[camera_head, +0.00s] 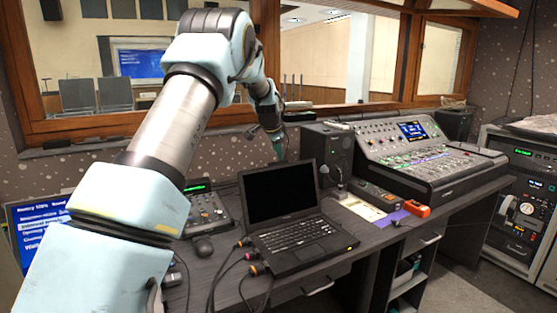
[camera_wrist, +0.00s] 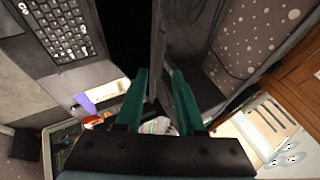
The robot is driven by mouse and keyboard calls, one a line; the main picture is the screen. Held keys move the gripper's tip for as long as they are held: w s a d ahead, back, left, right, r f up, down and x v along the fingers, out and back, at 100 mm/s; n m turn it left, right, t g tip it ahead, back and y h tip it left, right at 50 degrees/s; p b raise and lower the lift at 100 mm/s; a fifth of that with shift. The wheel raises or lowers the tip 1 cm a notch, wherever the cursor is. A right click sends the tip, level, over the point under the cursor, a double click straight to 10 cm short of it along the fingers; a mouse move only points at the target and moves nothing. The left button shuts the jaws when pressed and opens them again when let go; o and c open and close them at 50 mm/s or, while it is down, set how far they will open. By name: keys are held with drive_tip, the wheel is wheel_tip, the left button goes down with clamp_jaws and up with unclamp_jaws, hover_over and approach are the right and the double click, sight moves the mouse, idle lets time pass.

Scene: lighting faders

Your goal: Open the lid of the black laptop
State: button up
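The black laptop (camera_head: 300,237) sits on the desk with its lid (camera_head: 278,192) raised, the dark screen facing the front and the keyboard exposed. My gripper (camera_head: 279,156) is behind the lid, close to its top edge. I cannot tell whether it touches the lid. In the wrist view my gripper (camera_wrist: 159,75) has its two green fingers apart with nothing seen held between them. The laptop keyboard (camera_wrist: 58,28) shows there at upper left, with the dark lid (camera_wrist: 124,35) beside it, just ahead of the left finger.
A speaker (camera_head: 327,150) and a large mixing console (camera_head: 430,155) stand right of the laptop. A smaller fader console (camera_head: 207,208) and a mouse (camera_head: 204,247) lie to its left. Cables (camera_head: 232,268) run at its left side. An orange object (camera_head: 417,208) lies near the desk's front edge.

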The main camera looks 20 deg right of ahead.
drive_tip(key=b+v, duration=0.1)
drive_tip(key=v, duration=0.5)
drive_tip(key=shift+s+r+b, duration=0.3)
drive_tip(key=shift+b, duration=0.1)
drive_tip(key=shift+a, duration=0.1)
drive_tip(key=s+a+f+n+g+y, duration=0.1)
drive_tip(key=s+a+f+n, duration=0.25)
drive_tip(key=s+a, duration=0.4)
drive_tip(key=s+a+f+n+g+y, duration=0.1)
drive_tip(key=s+a+f+n, duration=0.25)
drive_tip(key=s+a, duration=0.4)
drive_tip(key=s+a+f+n+g+y, duration=0.1)
drive_tip(key=s+a+f+n, duration=0.3)
drive_tip(key=a, duration=0.6)
drive_tip(key=s+a+f+n, duration=0.1)
drive_tip(key=s+a+n, duration=0.1)
drive_tip(key=s, duration=0.6)
drive_tip(key=s+a+f+n+g, duration=0.1)
drive_tip(key=s+a+f+n, duration=0.1)
drive_tip(key=s+a, duration=0.2)
drive_tip(key=s, duration=0.3)
drive_tip(key=shift+s+a+n+g, duration=0.3)
drive_tip(key=shift+s+a+n, duration=0.05)
drive_tip(key=shift+s+n, duration=0.05)
drive_tip(key=shift+c, duration=0.4)
